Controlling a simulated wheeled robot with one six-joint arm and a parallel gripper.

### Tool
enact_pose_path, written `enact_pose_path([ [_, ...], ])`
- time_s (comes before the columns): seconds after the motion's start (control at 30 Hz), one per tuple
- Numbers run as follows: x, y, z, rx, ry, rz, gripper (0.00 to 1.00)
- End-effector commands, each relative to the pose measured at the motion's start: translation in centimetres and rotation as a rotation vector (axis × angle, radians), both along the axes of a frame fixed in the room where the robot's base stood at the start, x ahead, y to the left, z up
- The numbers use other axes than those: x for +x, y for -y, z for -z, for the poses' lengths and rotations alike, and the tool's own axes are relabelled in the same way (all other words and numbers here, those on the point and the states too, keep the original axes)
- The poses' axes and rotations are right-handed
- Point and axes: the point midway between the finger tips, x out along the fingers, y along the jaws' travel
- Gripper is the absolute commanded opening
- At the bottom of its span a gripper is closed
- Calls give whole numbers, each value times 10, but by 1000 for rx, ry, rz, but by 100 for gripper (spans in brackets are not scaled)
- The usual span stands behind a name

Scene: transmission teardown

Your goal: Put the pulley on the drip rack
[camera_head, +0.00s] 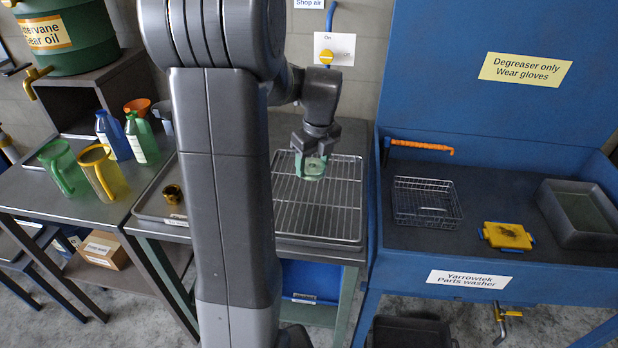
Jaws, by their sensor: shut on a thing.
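My gripper (314,155) points down over the far part of the drip rack and is shut on a small pale green part. I take this part to be the pulley (314,170); the jaws hide its upper side. The drip rack (318,216) is a wire grid over a shallow metal tray on the bench. The pulley is above the rack's far middle, and I cannot tell whether it touches the wires. The rest of the rack is bare.
My arm hides the middle of the bench. A small brass-coloured part (172,193) sits on a tray at left. Jugs (103,172) and bottles (140,138) stand further left. The blue parts washer (470,262) at right holds a wire basket (427,202), a yellow block (507,236) and a grey tray (580,213).

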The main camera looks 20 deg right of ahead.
Motion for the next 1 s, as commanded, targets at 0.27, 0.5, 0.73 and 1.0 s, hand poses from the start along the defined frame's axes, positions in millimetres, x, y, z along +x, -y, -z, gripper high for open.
enact_pose_path([
  [0.27,0,0,31,0,0,-1,16],
  [0.5,1,0,49,-1,3,-1,16],
  [0.73,1,0,50,-1,3,-1,16],
  [1.0,0,0,52,-1,1,-1,81],
])
